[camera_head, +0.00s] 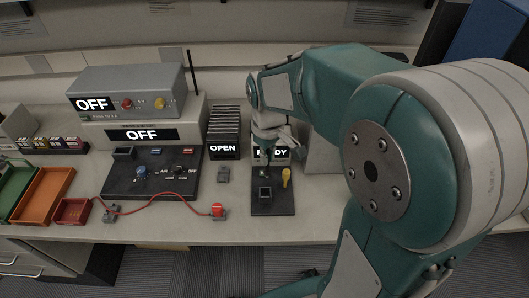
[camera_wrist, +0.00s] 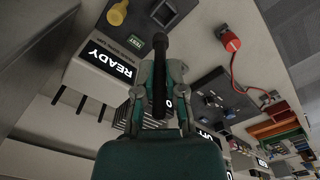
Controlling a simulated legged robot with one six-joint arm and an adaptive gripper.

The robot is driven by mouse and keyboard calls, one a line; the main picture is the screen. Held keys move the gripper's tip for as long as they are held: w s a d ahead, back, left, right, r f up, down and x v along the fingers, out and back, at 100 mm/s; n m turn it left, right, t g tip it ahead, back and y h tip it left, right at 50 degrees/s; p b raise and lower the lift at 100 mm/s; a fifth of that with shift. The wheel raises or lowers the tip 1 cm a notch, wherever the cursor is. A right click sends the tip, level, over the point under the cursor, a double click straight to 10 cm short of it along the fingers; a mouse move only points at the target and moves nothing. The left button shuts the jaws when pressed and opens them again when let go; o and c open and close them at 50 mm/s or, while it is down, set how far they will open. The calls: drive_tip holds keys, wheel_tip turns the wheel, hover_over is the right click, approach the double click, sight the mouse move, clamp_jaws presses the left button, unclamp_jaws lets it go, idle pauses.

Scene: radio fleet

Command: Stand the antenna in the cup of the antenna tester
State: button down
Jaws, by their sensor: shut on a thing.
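The antenna tester (camera_head: 285,208) is a black base with a sign partly covered by my gripper in the head view; the wrist view shows that the sign (camera_wrist: 108,62) reads READY. Its cup (camera_head: 265,192) is a small dark square holder near the front of the base, and it shows at the top of the wrist view (camera_wrist: 165,12). My gripper (camera_wrist: 160,70) is shut on the black antenna (camera_wrist: 159,48). In the head view my gripper (camera_head: 268,147) is above the back of the tester, with the antenna's dark end in front of the sign. The antenna appears apart from the cup.
A yellow knob (camera_head: 287,175) stands right of the cup. To the left are a rack signed OPEN (camera_head: 224,150), a black panel (camera_head: 130,183) signed OFF, and a red cable (camera_head: 160,198). A grey box (camera_head: 150,82) with a thin black rod (camera_head: 192,72) beside it stands behind.

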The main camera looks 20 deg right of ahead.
sight(266, 171)
drive_tip(key=shift+d, duration=0.1)
drive_tip(key=shift+a+f, duration=0.15)
drive_tip(key=shift+f, duration=1.15)
drive_tip(key=shift+a+f, duration=0.1)
drive_tip(key=shift+f, duration=1.2)
drive_tip(key=shift+a+f, duration=0.1)
drive_tip(key=shift+f, duration=0.2)
drive_tip(key=shift+a, duration=0.1)
drive_tip(key=shift+s, duration=0.1)
drive_tip(key=shift+f, duration=2.25)
